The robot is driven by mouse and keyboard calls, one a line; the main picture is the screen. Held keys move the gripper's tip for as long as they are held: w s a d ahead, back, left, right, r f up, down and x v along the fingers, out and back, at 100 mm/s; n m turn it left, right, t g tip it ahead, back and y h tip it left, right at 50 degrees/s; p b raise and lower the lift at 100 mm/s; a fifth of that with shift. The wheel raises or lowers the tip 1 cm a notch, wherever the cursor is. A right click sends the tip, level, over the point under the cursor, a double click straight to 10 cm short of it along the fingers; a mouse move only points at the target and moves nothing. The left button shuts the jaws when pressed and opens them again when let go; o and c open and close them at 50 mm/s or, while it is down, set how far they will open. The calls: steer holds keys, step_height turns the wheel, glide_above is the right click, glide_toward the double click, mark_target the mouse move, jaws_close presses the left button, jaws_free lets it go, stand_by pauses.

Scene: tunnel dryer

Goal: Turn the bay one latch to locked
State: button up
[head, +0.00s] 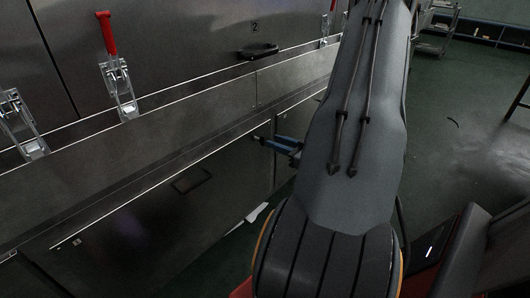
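A metal toggle latch (122,88) with an upright red handle (107,34) stands at the left, on the ledge below the steel doors. A second metal latch (22,122) is at the left edge; no red handle shows on it. No mark shows which latch is bay one's. My arm (350,150) covers the middle right. A blue part with a dark end (285,146) sticks out left of my arm, low by the steel front; I cannot tell whether it belongs to my gripper. No fingertips show clearly, and both latches are clear of my arm.
A steel door (190,40) marked 2 has a dark handle (258,51). Another latch (325,28) is partly behind my arm. Below the ledge is a dark panel (150,215). Green floor (465,90) lies open at right, with a cart (437,28) at the back.

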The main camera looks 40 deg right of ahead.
steer(key=shift+t, duration=0.8)
steer(key=w+b, duration=0.1)
steer(key=w, duration=0.1)
steer(key=w+f+b, duration=0.1)
steer(key=w+b, duration=0.1)
steer(key=shift+w+d+f, duration=0.1)
steer(key=shift+w+f, duration=0.05)
steer(key=shift+w, duration=0.25)
jaws_close()
